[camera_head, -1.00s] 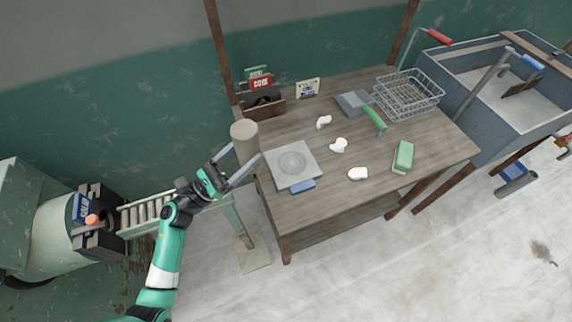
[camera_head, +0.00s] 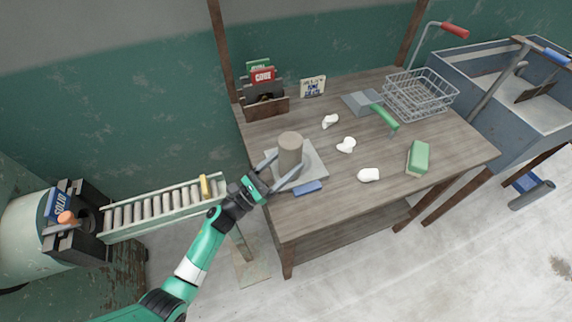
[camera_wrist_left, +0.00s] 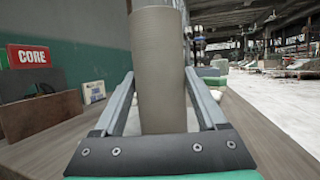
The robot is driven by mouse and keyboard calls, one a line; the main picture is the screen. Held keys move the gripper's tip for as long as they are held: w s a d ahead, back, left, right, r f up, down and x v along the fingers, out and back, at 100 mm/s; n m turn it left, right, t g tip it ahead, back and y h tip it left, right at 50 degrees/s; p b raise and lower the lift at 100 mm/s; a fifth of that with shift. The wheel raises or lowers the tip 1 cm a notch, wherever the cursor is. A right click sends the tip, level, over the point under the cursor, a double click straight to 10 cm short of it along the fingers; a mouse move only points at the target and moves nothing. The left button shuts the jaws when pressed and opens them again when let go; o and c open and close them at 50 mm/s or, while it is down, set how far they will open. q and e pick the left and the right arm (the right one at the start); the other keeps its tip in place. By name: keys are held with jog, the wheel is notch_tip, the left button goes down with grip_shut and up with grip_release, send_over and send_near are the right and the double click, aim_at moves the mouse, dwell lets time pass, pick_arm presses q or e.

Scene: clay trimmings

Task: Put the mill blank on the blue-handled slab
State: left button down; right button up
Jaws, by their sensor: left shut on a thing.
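The mill blank, a grey-brown upright cylinder (camera_head: 290,148), stands between the fingers of my left gripper (camera_head: 288,166), which is shut on it. It also fills the middle of the left wrist view (camera_wrist_left: 158,70). The blue-handled slab (camera_head: 317,163) is a grey square plate at the table's left front, its blue handle (camera_head: 307,188) towards the front edge. In the head view the blank is over the slab and hides its middle. I cannot tell whether its base touches the slab. My right gripper is not in view.
White clay scraps (camera_head: 346,145) and a green-topped block (camera_head: 418,157) lie right of the slab. A green-handled tool (camera_head: 385,117), a wire basket (camera_head: 421,95) and a wooden card holder (camera_head: 264,105) are farther back. A roller conveyor (camera_head: 155,208) is at left.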

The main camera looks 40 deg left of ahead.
aim_at(281, 166)
pick_arm(q)
jog(key=shift+r, duration=0.2)
jog(key=shift+f, duration=0.2)
grip_release()
jog(key=shift+r, duration=0.1)
jog(key=shift+s+a, duration=0.1)
jog(key=shift+s, duration=0.05)
jog(key=v, duration=0.7)
jog(key=shift+p, duration=0.35)
